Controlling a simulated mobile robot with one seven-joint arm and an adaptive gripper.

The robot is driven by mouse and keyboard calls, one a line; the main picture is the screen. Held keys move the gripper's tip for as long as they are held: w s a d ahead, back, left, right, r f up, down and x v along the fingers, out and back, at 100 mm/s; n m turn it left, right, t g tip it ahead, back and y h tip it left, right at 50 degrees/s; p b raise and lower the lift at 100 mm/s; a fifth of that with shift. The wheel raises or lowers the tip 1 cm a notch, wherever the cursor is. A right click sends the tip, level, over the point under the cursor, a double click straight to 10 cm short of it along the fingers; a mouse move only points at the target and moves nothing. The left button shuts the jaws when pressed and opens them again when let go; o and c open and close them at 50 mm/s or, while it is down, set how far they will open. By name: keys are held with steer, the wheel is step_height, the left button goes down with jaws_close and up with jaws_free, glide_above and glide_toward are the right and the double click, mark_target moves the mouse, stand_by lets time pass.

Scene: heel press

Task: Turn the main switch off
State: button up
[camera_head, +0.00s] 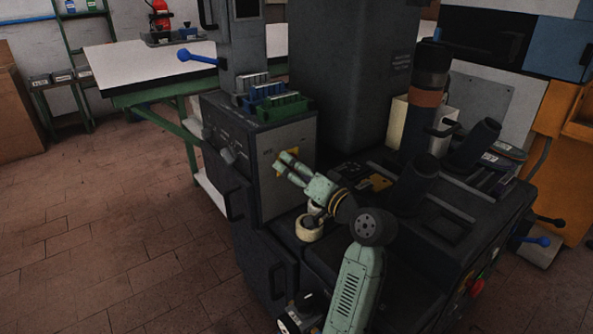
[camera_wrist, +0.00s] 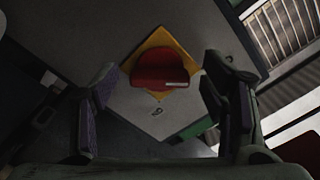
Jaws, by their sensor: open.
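The main switch (camera_wrist: 163,68) is a red knob on a yellow diamond-shaped plate (camera_wrist: 187,55), with a pale mark low on its right. In the wrist view it lies ahead of my gripper (camera_wrist: 160,94), between the lines of the two fingers and a little above the fingertips. The fingers are spread with nothing between them. In the head view my gripper (camera_head: 282,165) is in front of the grey cabinet panel (camera_head: 294,133), and only a yellow bit of the switch plate (camera_head: 292,151) shows behind it. The red knob is hidden there.
Green and blue trays (camera_head: 283,108) stand on top of the cabinet just above the switch panel. A blue-knobbed lever (camera_head: 190,56) sticks out to the left. A cream roll (camera_head: 309,229) is below my wrist.

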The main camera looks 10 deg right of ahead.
steer(key=v, duration=1.2)
